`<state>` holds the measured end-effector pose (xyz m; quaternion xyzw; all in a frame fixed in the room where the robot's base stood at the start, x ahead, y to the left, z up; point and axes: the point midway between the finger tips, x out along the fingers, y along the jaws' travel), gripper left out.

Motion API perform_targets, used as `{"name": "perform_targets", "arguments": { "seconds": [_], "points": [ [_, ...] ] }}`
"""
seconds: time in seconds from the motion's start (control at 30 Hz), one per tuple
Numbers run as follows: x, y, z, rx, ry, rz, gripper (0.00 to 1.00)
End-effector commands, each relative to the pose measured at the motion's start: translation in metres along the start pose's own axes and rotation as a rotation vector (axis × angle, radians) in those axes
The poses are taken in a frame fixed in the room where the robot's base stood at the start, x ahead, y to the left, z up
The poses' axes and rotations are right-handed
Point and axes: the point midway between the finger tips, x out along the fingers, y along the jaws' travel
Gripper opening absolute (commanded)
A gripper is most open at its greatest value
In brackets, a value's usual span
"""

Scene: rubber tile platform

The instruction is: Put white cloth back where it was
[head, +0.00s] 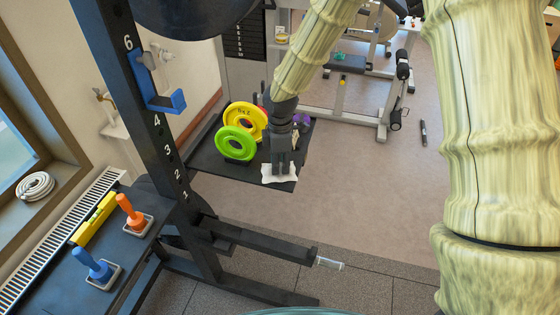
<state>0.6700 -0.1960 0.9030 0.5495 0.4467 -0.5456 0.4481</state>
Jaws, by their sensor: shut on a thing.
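The white cloth (270,179) is at the front right edge of a dark platform (215,171) in the head view. My gripper (281,167) reaches down from above, is shut on the cloth and hides its middle. I cannot tell whether the cloth rests on the platform or hangs just above it.
A yellow weight plate (258,111) and a green weight plate (222,142) stand upright left of my gripper. A black numbered rack post (147,107) rises at the left. Orange (130,213) and blue (93,265) handled objects stand on a dark surface. Open floor lies right.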

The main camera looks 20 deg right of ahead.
Motion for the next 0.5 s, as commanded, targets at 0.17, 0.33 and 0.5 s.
{"name": "perform_targets", "arguments": {
  "seconds": [0.17, 0.33, 0.5],
  "points": [
    [0.0016, -0.0001, 0.0002, 0.0, 0.0, 0.0, 0.04],
    [0.0015, -0.0001, 0.0003, 0.0, 0.0, 0.0, 0.45],
    [0.0012, 0.0, 0.0002, 0.0, 0.001, 0.0, 0.45]
  ]
}}
